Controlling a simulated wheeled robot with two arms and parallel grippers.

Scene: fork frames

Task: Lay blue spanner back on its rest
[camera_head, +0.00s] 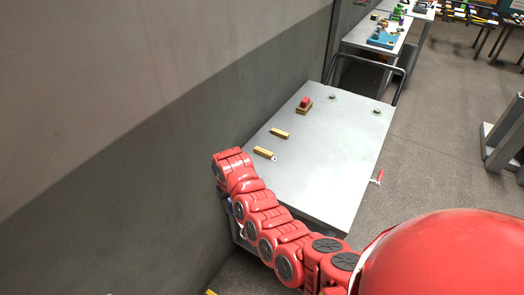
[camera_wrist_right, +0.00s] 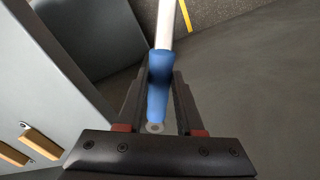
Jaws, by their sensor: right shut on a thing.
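The spanner (camera_wrist_right: 158,88) has a blue handle and a pale shaft that runs off the top of the right wrist view. My right gripper (camera_wrist_right: 157,98) is shut on the blue handle, whose ringed end lies near the palm. In the head view my right arm hides most of the gripper and spanner, past the table's near left edge. Two yellow-brown blocks, one farther (camera_head: 280,133) and one nearer (camera_head: 264,153), lie apart on the grey table and look like the rest. They also show at the lower left of the wrist view (camera_wrist_right: 40,142). My left gripper is out of view.
The grey table (camera_head: 325,165) has a red button on a wooden base (camera_head: 304,104), small round green fittings (camera_head: 376,112), a dark rail at its far end and a red-handled lever (camera_head: 377,178) at its right edge. A wall (camera_head: 180,130) runs along its left. The middle is clear.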

